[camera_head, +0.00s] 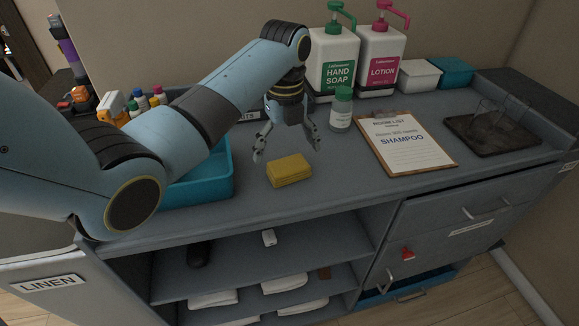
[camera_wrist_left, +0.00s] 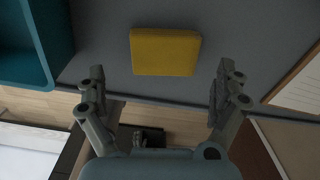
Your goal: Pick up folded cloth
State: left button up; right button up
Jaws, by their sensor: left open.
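The folded cloth (camera_head: 289,171) is a small yellow folded block lying on the grey counter top near its front edge. It also shows in the left wrist view (camera_wrist_left: 165,52), at the top middle, between the lines of the two fingers. My left gripper (camera_head: 287,150) is open and empty, pointing down above and just behind the cloth in the head view. In the left wrist view its fingers (camera_wrist_left: 156,92) are spread wider than the cloth and do not touch it. My right gripper is not in view.
A blue tray (camera_head: 219,184) stands left of the cloth. A clipboard (camera_head: 405,142) lies to the right, with a small green-capped bottle (camera_head: 341,112) behind. Large soap (camera_head: 333,62) and lotion (camera_head: 380,58) bottles stand at the back. Open shelves are below the counter's front edge.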

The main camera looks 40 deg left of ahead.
aim_at(288, 163)
pick_arm(q)
jog(key=f, duration=0.3)
jog(key=f+p, duration=0.1)
jog(key=shift+w+f, duration=0.25)
jog(key=shift+f, duration=0.55)
jog(key=shift+c, duration=2.3)
jog(key=c, duration=0.4)
jog(key=shift+w+r, duration=0.1)
jog(key=shift+r, duration=0.6)
notch_tip(288, 163, up, 3)
jog(key=shift+f+b, duration=0.1)
jog(key=shift+b, duration=0.3)
jog(key=shift+s+d+r+b, duration=0.2)
jog(key=shift+s+d+r, duration=0.8)
jog(key=shift+d, duration=0.75)
jog(key=shift+s+d+r+b, duration=0.15)
jog(key=shift+s+d+r, duration=0.55)
jog(key=shift+d+r, duration=0.9)
jog(key=shift+s+d+r+b, duration=0.2)
jog(key=shift+s+d+r, duration=0.7)
jog(key=shift+d, duration=1.05)
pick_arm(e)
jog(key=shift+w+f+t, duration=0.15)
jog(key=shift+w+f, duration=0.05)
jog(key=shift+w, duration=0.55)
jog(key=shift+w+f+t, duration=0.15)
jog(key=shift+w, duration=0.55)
